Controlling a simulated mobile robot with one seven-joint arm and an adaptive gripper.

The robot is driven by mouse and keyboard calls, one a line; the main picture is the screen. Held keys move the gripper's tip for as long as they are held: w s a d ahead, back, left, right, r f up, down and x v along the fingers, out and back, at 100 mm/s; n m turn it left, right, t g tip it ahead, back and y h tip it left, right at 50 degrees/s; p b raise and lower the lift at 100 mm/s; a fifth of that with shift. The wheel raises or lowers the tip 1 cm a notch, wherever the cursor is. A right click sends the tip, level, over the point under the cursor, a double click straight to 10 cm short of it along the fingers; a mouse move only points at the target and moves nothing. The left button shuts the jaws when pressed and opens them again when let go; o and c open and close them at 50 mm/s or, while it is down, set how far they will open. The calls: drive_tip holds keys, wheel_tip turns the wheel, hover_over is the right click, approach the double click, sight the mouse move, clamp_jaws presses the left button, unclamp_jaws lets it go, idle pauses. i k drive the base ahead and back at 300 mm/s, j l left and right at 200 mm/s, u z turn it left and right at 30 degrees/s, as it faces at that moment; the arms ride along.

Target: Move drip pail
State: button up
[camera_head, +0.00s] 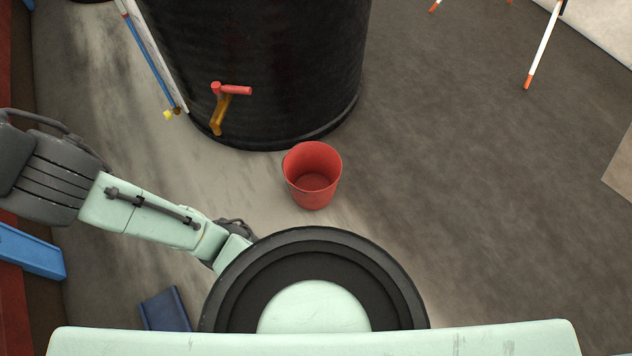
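A red pail (312,174), the drip pail, stands upright on the grey floor in the middle of the view. Its open top faces up and it looks empty inside. It stands just in front of a large black tank, to the right of the tap. My arm reaches in from the left and its far end passes behind my own round body part. My gripper is hidden there, so its fingers and anything in them cannot be seen.
The black tank (280,60) bears a tap (222,105) with a red handle. A blue and white strip (152,62) with a yellow end leans beside it. Blue objects (165,310) lie at lower left. The floor right of the pail is clear.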

sight(312, 170)
drive_tip(key=i+j+z, duration=0.65)
drive_tip(key=j+z, duration=0.15)
